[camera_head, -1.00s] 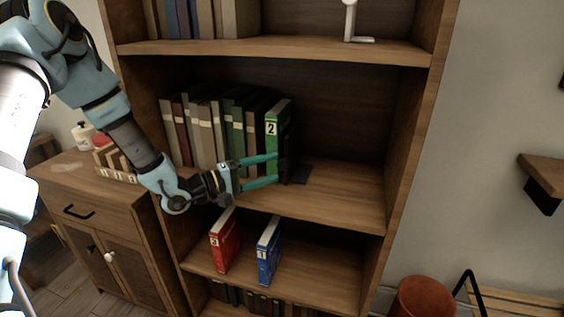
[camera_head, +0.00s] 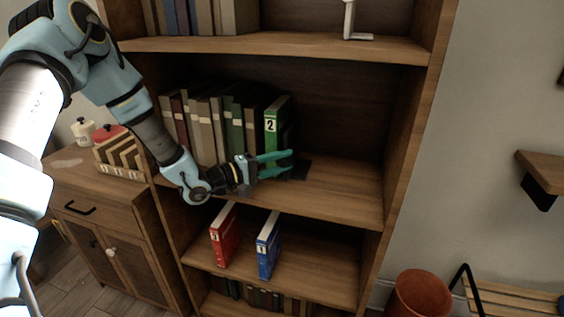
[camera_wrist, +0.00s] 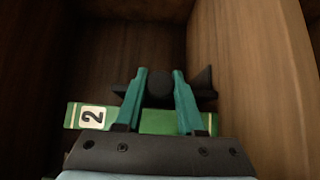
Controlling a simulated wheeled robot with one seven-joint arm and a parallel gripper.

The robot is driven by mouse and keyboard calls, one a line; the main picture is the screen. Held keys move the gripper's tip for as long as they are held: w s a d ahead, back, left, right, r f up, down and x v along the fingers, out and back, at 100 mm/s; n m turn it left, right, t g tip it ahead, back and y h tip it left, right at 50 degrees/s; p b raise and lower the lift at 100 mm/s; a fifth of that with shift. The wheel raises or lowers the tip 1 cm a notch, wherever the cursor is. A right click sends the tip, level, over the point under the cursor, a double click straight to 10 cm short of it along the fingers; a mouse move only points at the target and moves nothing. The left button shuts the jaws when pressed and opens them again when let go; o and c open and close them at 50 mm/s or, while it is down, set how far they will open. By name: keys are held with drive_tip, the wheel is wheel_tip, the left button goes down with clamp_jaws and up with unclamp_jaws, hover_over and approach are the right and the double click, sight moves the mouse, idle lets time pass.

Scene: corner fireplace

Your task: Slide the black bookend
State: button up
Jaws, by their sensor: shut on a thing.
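The black bookend (camera_head: 304,168) stands on the middle shelf, just right of the green book marked 2 (camera_head: 271,124). Its flat base shows on the shelf; its upright is dark and partly hidden. My gripper (camera_head: 291,162) has its teal fingers at the bookend, low in front of the green book. In the wrist view, the fingers (camera_wrist: 159,75) are shut on the black bookend (camera_wrist: 204,87), with a dark rounded part between them. The green book (camera_wrist: 170,122) lies across the view behind the fingers. Whether the bookend touches the book is unclear.
Several books (camera_head: 205,125) stand left of the green book. The middle shelf (camera_head: 345,190) is bare to the right, up to the side wall. A red book (camera_head: 224,240) and a blue book (camera_head: 268,247) stand on the shelf below. A cabinet (camera_head: 95,205) is at left.

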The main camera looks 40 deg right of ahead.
clamp_jaws()
drive_tip(key=shift+w, duration=0.1)
idle(0.8)
